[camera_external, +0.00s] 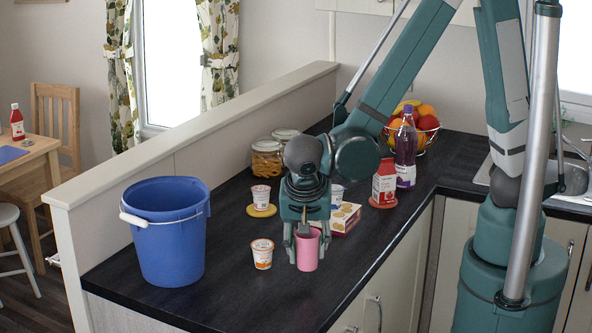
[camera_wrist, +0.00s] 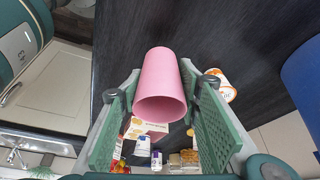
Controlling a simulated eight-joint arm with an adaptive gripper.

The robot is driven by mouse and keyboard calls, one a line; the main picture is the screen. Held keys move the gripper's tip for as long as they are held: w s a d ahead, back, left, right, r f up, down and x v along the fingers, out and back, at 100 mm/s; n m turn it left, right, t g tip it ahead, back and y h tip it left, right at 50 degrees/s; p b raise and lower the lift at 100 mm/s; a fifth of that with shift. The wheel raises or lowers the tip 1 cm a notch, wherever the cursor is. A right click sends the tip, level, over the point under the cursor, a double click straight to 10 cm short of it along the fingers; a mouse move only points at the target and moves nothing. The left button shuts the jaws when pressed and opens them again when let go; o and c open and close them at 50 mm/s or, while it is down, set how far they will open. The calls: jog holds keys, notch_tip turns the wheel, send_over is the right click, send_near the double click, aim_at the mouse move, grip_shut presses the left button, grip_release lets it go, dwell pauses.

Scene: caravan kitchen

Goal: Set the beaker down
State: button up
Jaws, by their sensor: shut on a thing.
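The pink beaker (camera_external: 307,252) is upright near the front edge of the dark worktop (camera_external: 225,290). My gripper (camera_external: 307,232) comes down from above and is shut on it, a finger on either side. I cannot tell whether its base touches the worktop. In the wrist view, the pink beaker (camera_wrist: 162,75) lies between the green finger pads of my gripper (camera_wrist: 161,88), its open rim towards the camera.
An orange-and-white cup (camera_external: 262,254) stands close left of the beaker. A blue bucket (camera_external: 168,235) is farther left. A flat box (camera_external: 343,218), a yoghurt pot (camera_external: 261,195) and jars (camera_external: 267,160) stand behind. Bare worktop lies to the front left.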

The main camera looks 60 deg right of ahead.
aim_at(308, 262)
jog(key=shift+f, duration=0.1)
jog(key=shift+f, duration=2)
jog(key=shift+f+b, duration=0.15)
jog(key=shift+b, duration=0.2)
jog(key=o, duration=0.9)
jog(key=shift+r, duration=0.2)
jog(key=shift+p+v, duration=0.65)
jog(key=shift+v, duration=5.35)
